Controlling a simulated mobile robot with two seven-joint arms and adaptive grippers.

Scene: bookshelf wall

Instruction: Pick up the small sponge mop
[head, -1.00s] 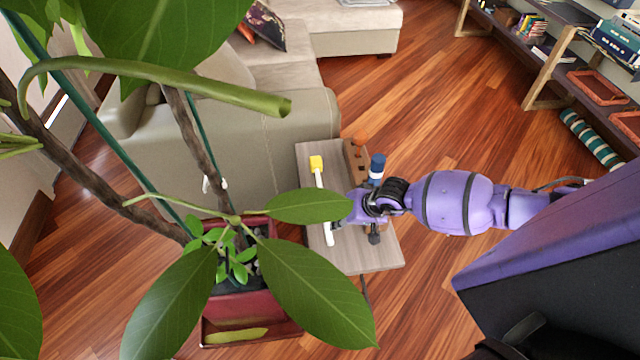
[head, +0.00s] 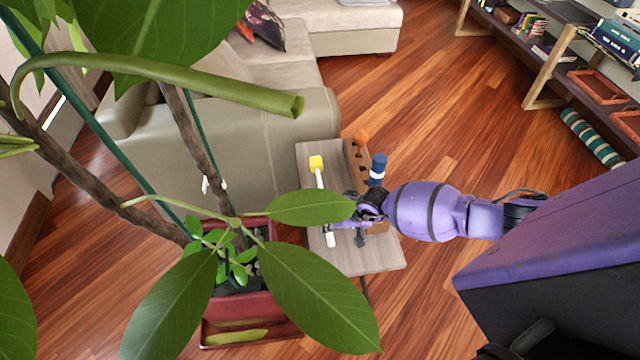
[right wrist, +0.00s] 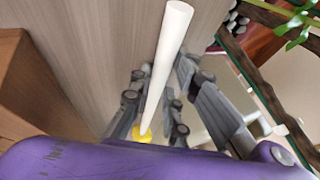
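The small sponge mop has a yellow head (head: 316,162) and a thin white handle (head: 331,240). It lies on a small grey wooden side table (head: 375,262); a leaf hides the middle of the handle. My right gripper (head: 348,223) is at the handle, partly behind the leaf. In the right wrist view the mop (right wrist: 165,60) runs between the spread fingers of my right gripper (right wrist: 160,90), its yellow head (right wrist: 142,137) at the far side near my purple wrist. The gripper looks open; I cannot tell whether a finger touches the handle. My left gripper is not in view.
A wooden block (head: 355,157) with an orange-topped item (head: 361,138) and a blue-and-white item (head: 377,166) stands on the table beside the mop. A large potted plant (head: 255,305) crowds the left. A sofa (head: 260,140) stands behind; open floor lies right.

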